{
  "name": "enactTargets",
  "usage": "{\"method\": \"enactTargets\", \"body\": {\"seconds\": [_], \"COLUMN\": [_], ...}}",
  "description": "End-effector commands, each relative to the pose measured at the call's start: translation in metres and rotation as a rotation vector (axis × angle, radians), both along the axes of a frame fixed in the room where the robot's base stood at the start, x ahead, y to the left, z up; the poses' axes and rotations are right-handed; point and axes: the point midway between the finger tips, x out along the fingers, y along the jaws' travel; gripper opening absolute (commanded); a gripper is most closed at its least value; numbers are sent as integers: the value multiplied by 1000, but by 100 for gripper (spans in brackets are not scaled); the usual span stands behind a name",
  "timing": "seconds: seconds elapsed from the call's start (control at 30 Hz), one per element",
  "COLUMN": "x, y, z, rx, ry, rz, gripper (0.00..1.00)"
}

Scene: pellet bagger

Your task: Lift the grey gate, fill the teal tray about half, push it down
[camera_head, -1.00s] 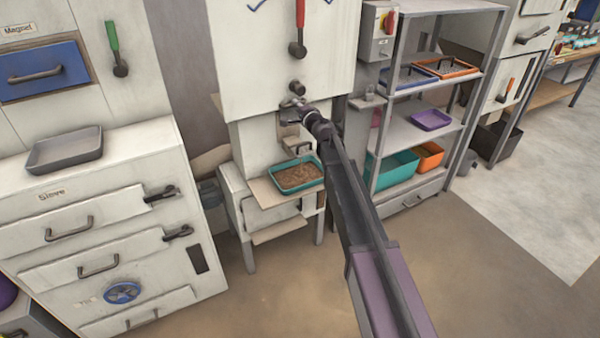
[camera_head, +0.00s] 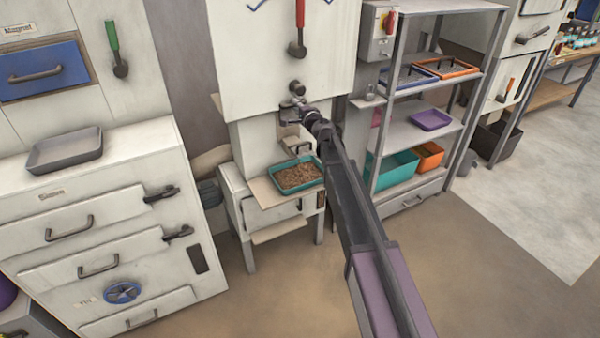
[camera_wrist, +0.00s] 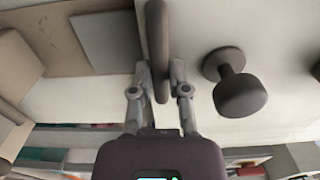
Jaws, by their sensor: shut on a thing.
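My gripper (camera_head: 290,114) is at the front of the white bagger, below its round dark knob (camera_head: 297,87). In the wrist view its two fingers (camera_wrist: 158,82) are closed on either side of a dark bar handle (camera_wrist: 157,40), apparently the gate's handle. A flat grey plate (camera_wrist: 105,40) shows left of the bar; I cannot tell whether it is the gate. The teal tray (camera_head: 322,178) sits level on a small ledge below my gripper. Brown pellets (camera_head: 297,176) cover its floor; their exact depth is hard to judge. My arm hides part of the area right of the spout.
The knob (camera_wrist: 240,92) sticks out close to my fingers in the wrist view. A red-handled lever (camera_head: 299,30) is above. A shelf rack (camera_head: 440,75) with trays and bins stands close on the right. A grey tray (camera_head: 65,150) lies on the left cabinet.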

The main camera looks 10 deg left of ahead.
Motion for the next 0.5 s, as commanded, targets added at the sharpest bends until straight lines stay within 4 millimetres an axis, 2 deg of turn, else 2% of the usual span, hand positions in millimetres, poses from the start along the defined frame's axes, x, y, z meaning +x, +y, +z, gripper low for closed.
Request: {"method": "enactTargets", "body": {"seconds": [0.27, 0.5], "x": [0, 0], "y": [1, 1], "z": [-1, -17], "rx": [0, 0], "ry": [0, 0], "rz": [1, 1], "gripper": [0, 0]}}
